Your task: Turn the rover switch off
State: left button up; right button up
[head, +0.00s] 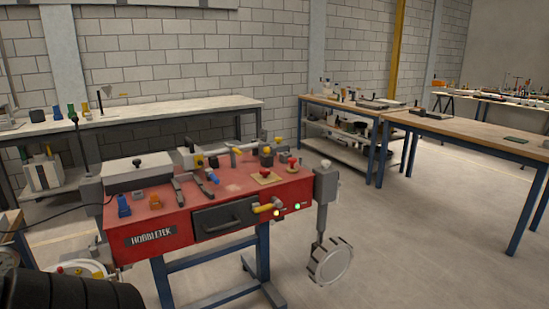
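The rover (165,222) is a red box-shaped body lettered HOBBLETEK, raised on a blue stand (213,283). A ribbed grey wheel (330,261) hangs on a leg at its right. On its top right are a red knob on a tan plate (267,179) and a second red knob (292,163). A yellow-handled lever (266,207) is on the front face, near a lit yellow lamp (276,213) and a lit green lamp (297,206). I cannot tell which control is the rover switch. Neither of my grippers shows.
A black drawer front with a handle (225,219) is on the rover's face. A dark ribbed round thing (70,292) fills the bottom left corner. A long bench (170,109) stands behind, and wood-topped tables (470,133) stand at right. The floor at front right is clear.

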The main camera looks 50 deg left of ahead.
aim_at(264, 173)
jog(key=u, duration=0.9)
jog(key=i, duration=1.6)
jog(key=u, duration=1.9)
jog(key=i, duration=0.55)
jog(key=u, duration=0.35)
